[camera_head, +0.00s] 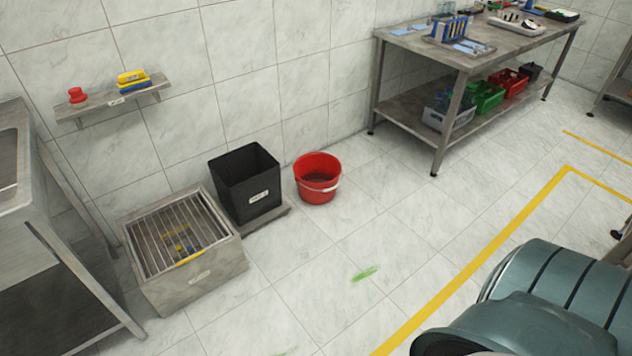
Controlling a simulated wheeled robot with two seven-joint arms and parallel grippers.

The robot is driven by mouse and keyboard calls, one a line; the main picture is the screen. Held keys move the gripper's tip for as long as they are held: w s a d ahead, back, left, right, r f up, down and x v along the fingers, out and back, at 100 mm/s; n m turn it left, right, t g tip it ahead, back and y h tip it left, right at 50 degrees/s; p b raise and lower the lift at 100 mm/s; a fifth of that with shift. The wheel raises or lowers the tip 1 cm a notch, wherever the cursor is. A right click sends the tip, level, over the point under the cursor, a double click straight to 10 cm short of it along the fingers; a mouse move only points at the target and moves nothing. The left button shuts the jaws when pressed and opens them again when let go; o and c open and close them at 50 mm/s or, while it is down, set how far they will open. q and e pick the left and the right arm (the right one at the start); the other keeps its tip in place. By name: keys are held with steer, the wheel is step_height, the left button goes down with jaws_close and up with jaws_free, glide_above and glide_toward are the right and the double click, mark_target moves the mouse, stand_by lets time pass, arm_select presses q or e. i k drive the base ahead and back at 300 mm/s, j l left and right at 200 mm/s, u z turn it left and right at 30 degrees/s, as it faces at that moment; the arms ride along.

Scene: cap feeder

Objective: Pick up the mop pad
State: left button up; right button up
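I cannot make out for certain which thing is the mop pad. A small wall shelf (107,107) at the left holds a yellow piece (131,76) and a blue piece (136,87), stacked like flat pads. A red item (77,95) stands at the left on the same shelf. Neither of my grippers is in view.
A black bin (247,184) and a red bucket (318,178) stand by the wall. A steel table (43,262) is at the left edge. A workbench (478,50) with racks above and coloured crates below stands at the back right. Green marks (364,274) lie on open floor.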

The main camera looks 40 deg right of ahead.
mark_target(130, 81)
steer(key=i+l+u, duration=0.2)
steer(key=i+l, duration=0.15)
steer(key=i+l+u, duration=0.25)
steer(key=i+l, duration=0.2)
steer(key=i+l+u, duration=0.2)
steer(key=i+l, duration=0.25)
steer(key=i+l+u, duration=0.2)
steer(key=i+l, duration=0.15)
steer(key=l, duration=0.35)
